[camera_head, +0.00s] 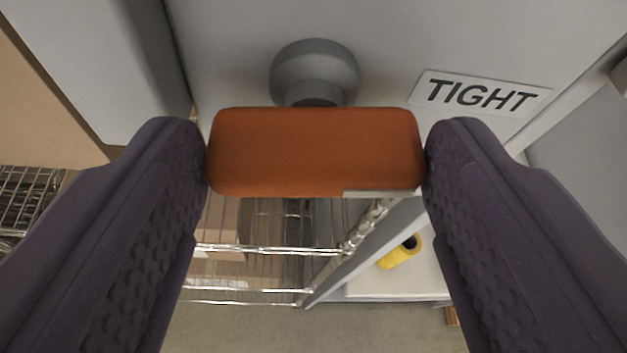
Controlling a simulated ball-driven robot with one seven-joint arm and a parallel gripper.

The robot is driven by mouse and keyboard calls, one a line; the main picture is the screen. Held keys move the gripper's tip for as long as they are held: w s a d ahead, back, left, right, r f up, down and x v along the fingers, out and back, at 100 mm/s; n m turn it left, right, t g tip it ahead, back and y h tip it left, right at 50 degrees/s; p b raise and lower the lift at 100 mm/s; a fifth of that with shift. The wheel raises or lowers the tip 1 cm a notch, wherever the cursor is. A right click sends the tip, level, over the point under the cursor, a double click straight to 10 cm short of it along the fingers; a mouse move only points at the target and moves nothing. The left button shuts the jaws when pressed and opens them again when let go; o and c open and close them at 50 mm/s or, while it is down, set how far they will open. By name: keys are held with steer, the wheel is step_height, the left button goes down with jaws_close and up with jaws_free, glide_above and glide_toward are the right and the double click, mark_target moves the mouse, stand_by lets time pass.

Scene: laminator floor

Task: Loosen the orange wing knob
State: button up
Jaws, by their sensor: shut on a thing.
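The orange wing knob (315,150) is a rounded bar in the middle of the view, lying level across the picture. It sits in front of a round grey boss (314,72) on a light grey panel (225,45). My gripper (315,158) has one dark finger at each end of the bar, and both fingertips touch it. The gripper is shut on the knob. The shaft behind the bar is mostly hidden. A plate reading "TIGHT" (482,95) is on the panel, right of the knob.
Below the knob is a wire rack (270,248) with boxes behind its wires. A yellow roll (400,252) lies on a white surface (395,284) at lower right. A grey cabinet side (105,60) stands at left. Bare floor (310,330) shows at the bottom.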

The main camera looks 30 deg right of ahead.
steer(key=n+b, duration=0.1)
steer(key=b, duration=0.2)
steer(key=f+h+b, duration=0.1)
steer(key=b, duration=0.2)
steer(key=shift+w+a+n, duration=0.1)
steer(key=shift+a+n, duration=0.15)
steer(key=shift+n, duration=0.15)
steer(key=n+h+b, duration=0.2)
steer(key=n+b, duration=0.1)
steer(key=b, duration=0.4)
steer(key=shift+a+b, duration=0.2)
steer(key=shift+b, duration=0.2)
steer(key=n+h+b, duration=0.1)
steer(key=n+b, duration=0.1)
steer(key=b, duration=0.2)
steer(key=n+h+b, duration=0.2)
steer(key=b, duration=0.2)
steer(key=shift+w+a+f+n, duration=0.1)
steer(key=shift+a+f+n, duration=0.05)
steer(key=shift+f+n, duration=0.25)
steer(key=n+t+b, duration=0.1)
steer(key=n+b, duration=0.1)
steer(key=b, duration=0.1)
steer(key=shift+n+h, duration=0.3)
steer(key=shift+n, duration=0.1)
steer(key=shift+r, duration=0.1)
steer(key=o, duration=1)
steer(key=shift+o, duration=0.2)
